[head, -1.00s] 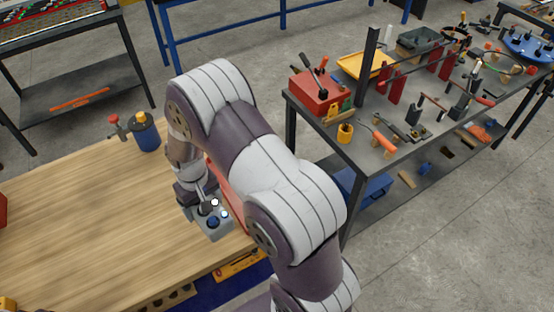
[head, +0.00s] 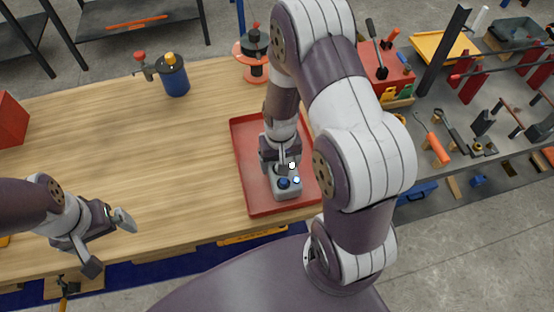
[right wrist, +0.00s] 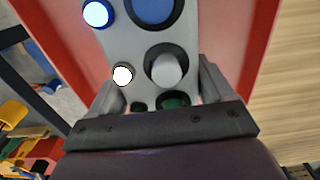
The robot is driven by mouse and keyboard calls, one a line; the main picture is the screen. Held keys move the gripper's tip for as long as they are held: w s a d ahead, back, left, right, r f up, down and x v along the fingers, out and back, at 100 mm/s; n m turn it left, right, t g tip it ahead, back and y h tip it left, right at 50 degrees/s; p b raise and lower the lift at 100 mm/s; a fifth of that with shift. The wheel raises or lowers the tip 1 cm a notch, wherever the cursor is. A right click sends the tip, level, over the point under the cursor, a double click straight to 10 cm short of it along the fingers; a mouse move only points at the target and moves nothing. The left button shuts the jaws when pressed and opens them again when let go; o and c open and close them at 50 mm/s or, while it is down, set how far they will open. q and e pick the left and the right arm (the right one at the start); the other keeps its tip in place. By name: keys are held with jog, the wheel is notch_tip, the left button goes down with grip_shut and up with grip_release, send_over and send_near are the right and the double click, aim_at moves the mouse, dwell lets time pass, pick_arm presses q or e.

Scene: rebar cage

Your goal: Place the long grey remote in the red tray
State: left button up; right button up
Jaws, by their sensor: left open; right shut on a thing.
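The long grey remote (head: 286,189), with round blue, white and dark buttons, is within the outline of the red tray (head: 252,190) in the head view. My right gripper (head: 281,164) is shut on it from above. In the right wrist view the remote (right wrist: 142,52) is between the two fingers, with red tray (right wrist: 232,40) on both sides. I cannot tell whether the remote touches the tray floor. My right arm hides part of the tray. My left gripper (head: 108,243) is open and empty at the lower left, by the table's front edge.
A blue canister (head: 174,80) and an orange-based object (head: 256,62) stand at the back of the wooden table (head: 150,140). A red box (head: 10,121) is at the left edge. A tool bench (head: 440,180) stands at right. The table's middle is clear.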

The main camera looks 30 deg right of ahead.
jog(key=shift+s+f, duration=0.1)
jog(key=shift+f, duration=0.05)
jog(key=shift+w+d+f+p, duration=0.1)
jog(key=shift+w+f+p, duration=0.2)
jog(key=shift+w, duration=0.2)
jog(key=o, duration=1.4)
jog(key=shift+s+r, duration=0.25)
jog(key=shift+r, duration=0.1)
notch_tip(320, 180, up, 12)
jog(key=shift+f, duration=0.2)
jog(key=s+a+r+n+t, duration=0.1)
jog(key=s+a+r+n, duration=0.1)
jog(key=s+a, duration=0.2)
jog(key=shift+s+a+n, duration=0.35)
jog(key=shift+s+n, duration=0.05)
jog(key=shift+s, duration=0.45)
